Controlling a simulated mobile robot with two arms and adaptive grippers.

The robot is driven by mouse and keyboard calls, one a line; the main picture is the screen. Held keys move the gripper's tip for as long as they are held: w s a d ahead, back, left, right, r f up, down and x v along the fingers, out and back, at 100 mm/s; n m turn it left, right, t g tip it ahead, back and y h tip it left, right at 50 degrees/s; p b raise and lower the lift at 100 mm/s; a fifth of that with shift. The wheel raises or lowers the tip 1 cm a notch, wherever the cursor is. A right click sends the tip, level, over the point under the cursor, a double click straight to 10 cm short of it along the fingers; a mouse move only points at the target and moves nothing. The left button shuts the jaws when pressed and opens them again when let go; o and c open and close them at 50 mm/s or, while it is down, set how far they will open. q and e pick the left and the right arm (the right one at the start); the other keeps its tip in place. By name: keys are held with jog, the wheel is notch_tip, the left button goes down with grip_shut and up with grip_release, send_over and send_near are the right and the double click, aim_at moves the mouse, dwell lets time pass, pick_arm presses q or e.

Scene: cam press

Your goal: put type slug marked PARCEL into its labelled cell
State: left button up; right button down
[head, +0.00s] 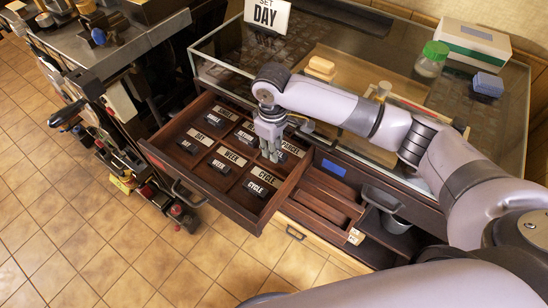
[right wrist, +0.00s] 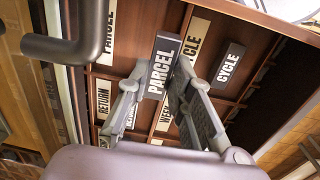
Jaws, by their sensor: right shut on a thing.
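The dark type slug marked PARCEL (right wrist: 159,68) is held between the two fingers of my right gripper (head: 270,152), with its white lettering facing the right wrist camera. In the head view the gripper is over the right part of the open type drawer (head: 160,158), and its fingers largely hide the slug. The PARCEL label (head: 291,147) lies just right of the fingers; it also shows in the right wrist view (right wrist: 110,30). I cannot tell whether the slug touches the drawer floor. My left gripper is not in view.
Other cells hold dark slugs, among them CYCLE (head: 255,188) and WEEK (head: 220,165). A glass-topped case (head: 225,62) stands behind the drawer, with a green-lidded jar (head: 433,60) on it. A SET DAY sign (head: 266,15) stands at the back. A machine (head: 105,65) is at left.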

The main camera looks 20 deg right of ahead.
aim_at(274, 167)
jog(key=shift+f, duration=2.6)
jog(key=shift+f, duration=0.2)
jog(key=c, duration=1.4)
grip_release()
jog(key=shift+s+f, duration=0.15)
jog(key=shift+f, duration=0.1)
jog(key=shift+r, duration=0.35)
notch_tip(274, 167, up, 12)
jog(key=shift+a+r, duration=0.1)
jog(key=shift+a, duration=0.05)
